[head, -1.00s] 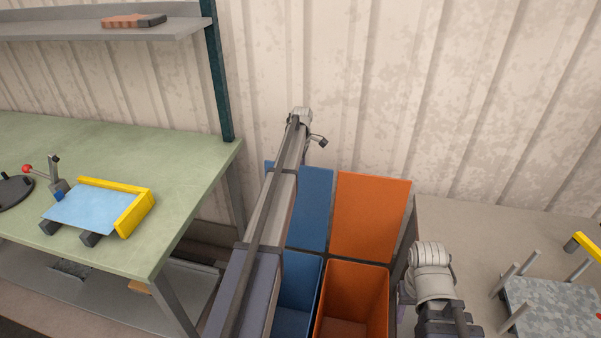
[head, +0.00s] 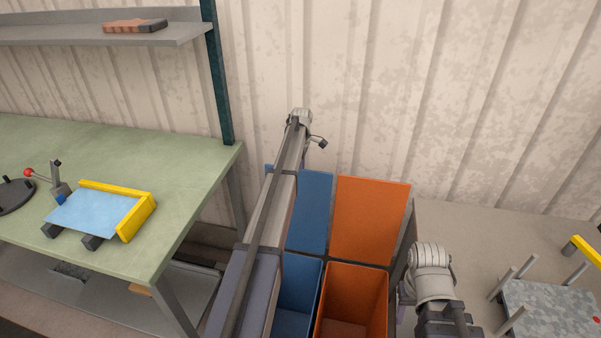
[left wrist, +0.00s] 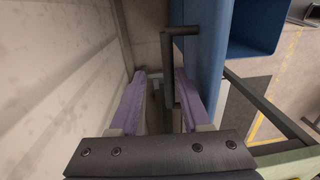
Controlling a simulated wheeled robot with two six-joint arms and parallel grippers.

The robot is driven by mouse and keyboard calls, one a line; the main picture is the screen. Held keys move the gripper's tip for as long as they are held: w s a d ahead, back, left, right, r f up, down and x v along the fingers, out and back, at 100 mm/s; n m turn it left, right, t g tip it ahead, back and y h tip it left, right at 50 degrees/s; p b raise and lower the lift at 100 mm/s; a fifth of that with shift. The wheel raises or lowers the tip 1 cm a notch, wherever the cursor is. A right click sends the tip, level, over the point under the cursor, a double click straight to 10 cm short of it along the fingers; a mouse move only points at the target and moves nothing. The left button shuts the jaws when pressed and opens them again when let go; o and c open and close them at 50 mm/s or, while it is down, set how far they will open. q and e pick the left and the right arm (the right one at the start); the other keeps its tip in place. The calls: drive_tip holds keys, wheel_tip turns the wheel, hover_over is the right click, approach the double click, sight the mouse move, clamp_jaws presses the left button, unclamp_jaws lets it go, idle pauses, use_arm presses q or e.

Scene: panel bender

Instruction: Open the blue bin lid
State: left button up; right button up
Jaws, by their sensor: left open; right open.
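The blue bin (head: 297,292) stands open at the bottom centre of the head view, partly covered by my left arm. Its blue lid (head: 315,208) is raised upright behind the opening, against the wall side. In the left wrist view the lid (left wrist: 205,55) is seen near edge-on, with a dark bar handle (left wrist: 166,62) on its left side. My left gripper (left wrist: 161,78) is open, its purple fingers apart. The handle lies between them in the picture, closer to the right finger; contact cannot be told. My right gripper is out of view; only my right arm shows.
An orange bin (head: 352,296) with its lid (head: 370,220) upright stands right beside the blue one. A green workbench (head: 180,165) is at left, a grey table (head: 470,235) at right. The corrugated wall (head: 400,90) rises close behind the lids.

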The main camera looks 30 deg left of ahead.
wheel_tip(320, 180, up, 6)
drive_tip(key=p, duration=0.5)
drive_tip(key=shift+r, duration=0.2)
drive_tip(key=shift+r+p, duration=0.1)
drive_tip(key=shift+p, duration=0.25)
